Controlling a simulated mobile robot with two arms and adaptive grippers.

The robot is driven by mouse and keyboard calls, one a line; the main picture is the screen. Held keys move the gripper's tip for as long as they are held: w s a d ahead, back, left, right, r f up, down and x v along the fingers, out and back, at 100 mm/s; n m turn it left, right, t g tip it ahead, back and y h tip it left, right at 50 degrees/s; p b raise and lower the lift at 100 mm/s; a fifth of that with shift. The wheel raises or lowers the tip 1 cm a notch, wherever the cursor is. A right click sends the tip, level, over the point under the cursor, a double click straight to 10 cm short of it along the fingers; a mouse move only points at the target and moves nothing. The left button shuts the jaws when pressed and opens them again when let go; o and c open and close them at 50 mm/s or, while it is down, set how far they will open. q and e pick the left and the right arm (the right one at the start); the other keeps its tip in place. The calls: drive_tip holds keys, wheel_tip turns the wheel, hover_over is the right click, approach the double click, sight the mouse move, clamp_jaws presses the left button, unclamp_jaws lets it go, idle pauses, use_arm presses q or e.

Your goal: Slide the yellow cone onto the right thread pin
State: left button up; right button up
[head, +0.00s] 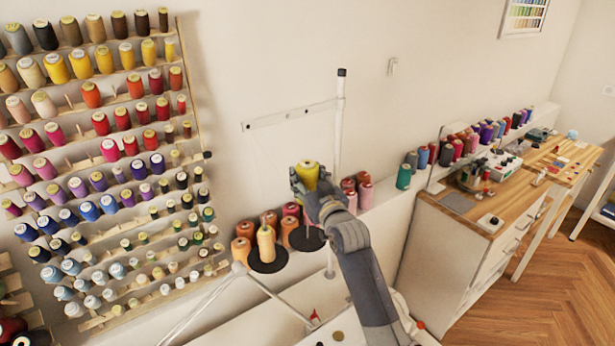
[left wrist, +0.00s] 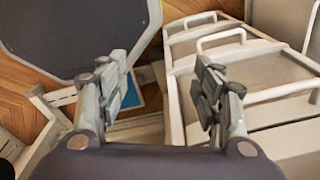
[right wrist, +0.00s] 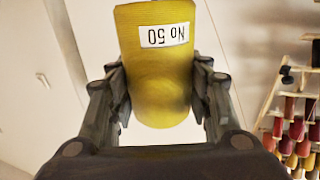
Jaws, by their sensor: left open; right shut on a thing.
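The yellow cone (head: 308,173) is held by my right gripper (head: 317,190), which is shut on it. It is above the right thread stand's dark round base (head: 307,238). In the right wrist view the yellow cone (right wrist: 158,70) sits between both fingers, with a "No 50" label that reads upside down. The left base (head: 268,262) carries a pale orange cone (head: 266,243). My left gripper (left wrist: 165,95) is open and empty, seen only in the left wrist view.
A rack of many coloured spools (head: 105,150) covers the wall at left. Orange and red cones (head: 245,229) stand on a ledge behind the stand. A vertical pole (head: 338,120) rises behind my right gripper. A wooden-topped cabinet (head: 480,200) stands at right.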

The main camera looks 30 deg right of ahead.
drive_tip(key=shift+f, duration=0.25)
idle(0.3)
drive_tip(key=shift+f+b, duration=0.4)
drive_tip(key=shift+f, duration=0.1)
drive_tip(key=shift+f+b, duration=3.7)
drive_tip(key=shift+f, duration=2.25)
drive_tip(key=o, duration=1.2)
drive_tip(key=shift+o, duration=0.2)
drive_tip(key=shift+s, duration=0.15)
